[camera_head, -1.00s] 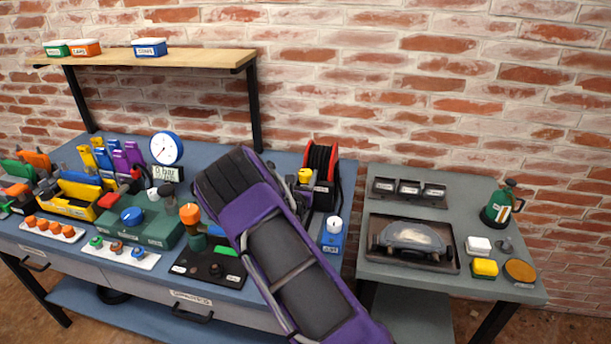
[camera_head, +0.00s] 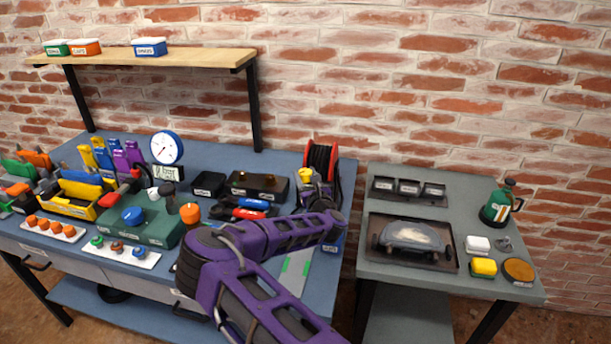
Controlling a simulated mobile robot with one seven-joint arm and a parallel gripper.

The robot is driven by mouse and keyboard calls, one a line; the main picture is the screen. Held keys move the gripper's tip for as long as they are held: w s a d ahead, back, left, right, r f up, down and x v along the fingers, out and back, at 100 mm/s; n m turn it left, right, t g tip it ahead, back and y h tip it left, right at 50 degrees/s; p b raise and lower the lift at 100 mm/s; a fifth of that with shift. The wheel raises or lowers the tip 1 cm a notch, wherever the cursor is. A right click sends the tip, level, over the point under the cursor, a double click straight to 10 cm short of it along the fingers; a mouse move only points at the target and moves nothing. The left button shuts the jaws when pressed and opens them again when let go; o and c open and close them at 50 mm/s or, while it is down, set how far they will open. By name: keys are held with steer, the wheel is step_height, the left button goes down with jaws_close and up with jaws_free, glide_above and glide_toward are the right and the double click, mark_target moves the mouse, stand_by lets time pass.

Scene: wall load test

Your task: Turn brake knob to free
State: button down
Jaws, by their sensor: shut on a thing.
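The hose reel (camera_head: 321,160), black hose on red flanges, stands at the back right of the blue bench. A yellow knob (camera_head: 305,174) on its front left appears to be the brake knob. My gripper (camera_head: 308,183) is at this knob, just below and in front of it, and appears shut on it. The fingertips are small and partly hidden, so the knob's exact angle and any marks cannot be read. My purple arm bends across the bench front and hides the lower part of the reel's housing.
A green box with a blue knob (camera_head: 132,215), an orange-topped post (camera_head: 190,212) and a white gauge (camera_head: 166,148) stand left of my arm. Red and blue handled tools (camera_head: 248,209) lie behind it. The grey side table (camera_head: 455,200) holds a tray and small items.

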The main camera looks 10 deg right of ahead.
steer(key=shift+n+g+y, duration=0.3)
steer(key=shift+n+y, duration=0.5)
steer(key=shift+y, duration=0.6)
steer(key=shift+c, duration=1.5)
jaws_free()
steer(key=shift+s, duration=0.15)
steer(key=v, duration=1.7)
steer(key=shift+s, duration=0.1)
